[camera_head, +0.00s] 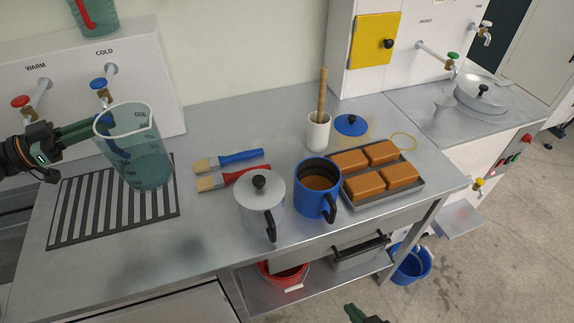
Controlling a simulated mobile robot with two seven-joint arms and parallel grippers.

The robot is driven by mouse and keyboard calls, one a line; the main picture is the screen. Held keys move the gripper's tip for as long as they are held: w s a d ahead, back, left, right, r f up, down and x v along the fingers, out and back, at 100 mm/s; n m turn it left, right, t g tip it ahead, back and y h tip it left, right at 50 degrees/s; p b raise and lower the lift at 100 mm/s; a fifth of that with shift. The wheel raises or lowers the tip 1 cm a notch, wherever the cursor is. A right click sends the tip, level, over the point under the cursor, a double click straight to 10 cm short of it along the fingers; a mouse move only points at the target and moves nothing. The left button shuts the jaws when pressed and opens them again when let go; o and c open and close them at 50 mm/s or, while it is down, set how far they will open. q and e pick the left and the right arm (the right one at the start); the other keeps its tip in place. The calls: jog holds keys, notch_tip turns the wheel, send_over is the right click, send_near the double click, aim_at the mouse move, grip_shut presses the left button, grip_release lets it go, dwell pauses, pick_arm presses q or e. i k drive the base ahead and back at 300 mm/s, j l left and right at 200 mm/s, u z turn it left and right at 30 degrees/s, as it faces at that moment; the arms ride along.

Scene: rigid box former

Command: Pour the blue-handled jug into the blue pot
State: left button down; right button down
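The clear jug (152,160) with measuring marks and bluish liquid is at the left, over the striped drain grate, close to upright. I cannot tell whether its base touches the grate. My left gripper (82,130) reaches in from the left at the jug's handle side, its green fingers against the jug; the handle is mostly hidden and looks shut on. The blue pot (311,202) stands open on the counter with brown contents and a black handle toward the front. My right gripper (364,315) shows only partly at the bottom edge, below the counter, away from the pot.
A lidded silver pot (259,205) stands just left of the blue pot. A tray (384,197) of brown blocks lies right. Two brushes (237,159) lie between jug and pots. A white mortar (318,132) and blue lid (351,124) are behind. A red-handled jug (100,15) is at top left.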

aim_at(317, 179)
jog(key=i+l, duration=0.15)
jog(key=l, duration=0.2)
jog(key=i+l, duration=0.1)
jog(key=l, duration=0.3)
jog(key=i+l, duration=0.15)
jog(key=l, duration=0.2)
